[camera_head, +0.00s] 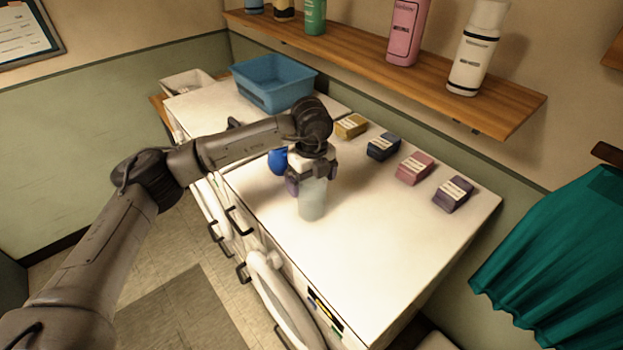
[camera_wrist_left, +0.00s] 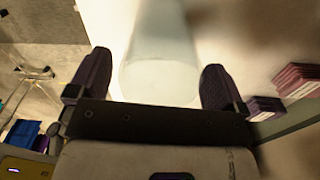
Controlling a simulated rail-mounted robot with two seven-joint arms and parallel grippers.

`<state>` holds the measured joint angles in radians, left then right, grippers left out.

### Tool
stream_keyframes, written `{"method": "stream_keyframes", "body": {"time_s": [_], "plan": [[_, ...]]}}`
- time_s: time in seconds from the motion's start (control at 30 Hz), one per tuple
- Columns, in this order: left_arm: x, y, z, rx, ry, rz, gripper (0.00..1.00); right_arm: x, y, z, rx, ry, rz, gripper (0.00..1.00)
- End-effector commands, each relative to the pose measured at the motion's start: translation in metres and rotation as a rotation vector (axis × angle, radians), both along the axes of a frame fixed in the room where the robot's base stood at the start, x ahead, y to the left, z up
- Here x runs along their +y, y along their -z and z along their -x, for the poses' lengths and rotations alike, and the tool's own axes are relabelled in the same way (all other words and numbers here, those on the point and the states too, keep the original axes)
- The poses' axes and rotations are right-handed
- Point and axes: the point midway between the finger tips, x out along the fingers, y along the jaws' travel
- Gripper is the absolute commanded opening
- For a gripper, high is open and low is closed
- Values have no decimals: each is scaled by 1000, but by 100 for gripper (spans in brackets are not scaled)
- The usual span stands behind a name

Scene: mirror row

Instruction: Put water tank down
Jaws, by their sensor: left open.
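The water tank (camera_head: 312,203) is a pale, translucent cylinder standing upright on the white counter top (camera_head: 350,250). In the left wrist view the tank (camera_wrist_left: 160,60) sits between two dark fingers. My left gripper (camera_head: 309,185) is at the upper part of the tank, with its fingers on either side. In the left wrist view the gripper (camera_wrist_left: 158,88) is open, with gaps between the fingers and the tank. The tank's top is hidden by the gripper in the head view. My right gripper does not show.
A blue round object (camera_head: 278,160) stands just behind the gripper. Several small labelled boxes (camera_head: 414,168) line the counter's back edge. A blue bin (camera_head: 275,82) stands at the far end. A wooden shelf (camera_head: 500,95) with bottles hangs above. The counter's near right is clear.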

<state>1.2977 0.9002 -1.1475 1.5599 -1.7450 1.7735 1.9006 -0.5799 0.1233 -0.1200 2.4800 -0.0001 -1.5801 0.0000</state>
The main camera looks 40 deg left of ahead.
Motion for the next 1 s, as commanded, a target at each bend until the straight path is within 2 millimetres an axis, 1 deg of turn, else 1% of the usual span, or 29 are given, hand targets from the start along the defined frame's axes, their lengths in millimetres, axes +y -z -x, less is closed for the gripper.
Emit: {"method": "stream_keyframes", "body": {"time_s": [0.17, 0.27, 0.37, 0.6, 0.7, 0.8, 1.0], "plan": [[0, -5, 0, -1, 0, 0, 97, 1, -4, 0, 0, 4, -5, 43], [0, -13, -1, -4, 0, 1, 97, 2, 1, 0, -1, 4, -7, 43], [0, -30, -1, -5, 0, 1, 97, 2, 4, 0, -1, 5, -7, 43], [0, -76, -1, -4, 0, 0, 97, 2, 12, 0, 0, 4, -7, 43], [0, -92, 0, -3, 0, 1, 97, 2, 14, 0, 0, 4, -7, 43], [0, -106, 0, -3, 0, 0, 97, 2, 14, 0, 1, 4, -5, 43], [0, -120, 0, -1, 0, 1, 97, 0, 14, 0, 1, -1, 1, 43]]}}
